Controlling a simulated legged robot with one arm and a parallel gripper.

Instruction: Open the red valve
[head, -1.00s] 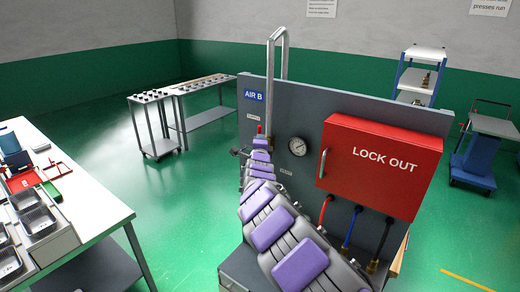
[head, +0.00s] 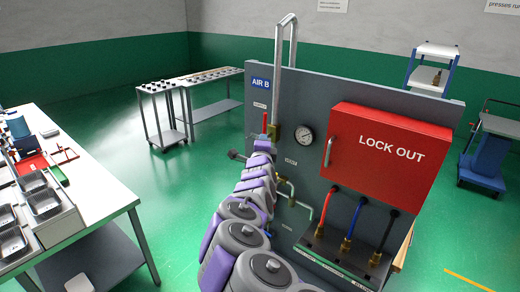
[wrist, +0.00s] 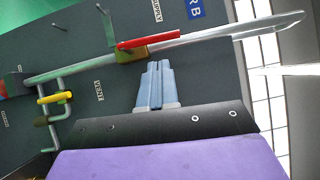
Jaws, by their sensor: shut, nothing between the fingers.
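The red valve has a red lever (wrist: 148,40) on a brass body (wrist: 130,53), on a silver pipe in front of the dark panel. In the wrist view the lever runs nearly along the pipe. In the head view the lever (head: 265,122) stands upright below the AIR B sign, with its brass body (head: 274,133) beside it. My gripper (wrist: 157,66) is shut and empty, its blue-grey fingers pointing at the lever. A gap shows between fingertips and lever; its depth is unclear. In the head view my arm hides most of the gripper.
A yellow-handled valve (wrist: 55,97) sits on a branch pipe by the VENT label. A gauge (head: 305,135) and a red LOCK OUT box (head: 388,148) are on the panel (head: 345,92). A white table (head: 95,175) with trays stands at left. Green floor between is clear.

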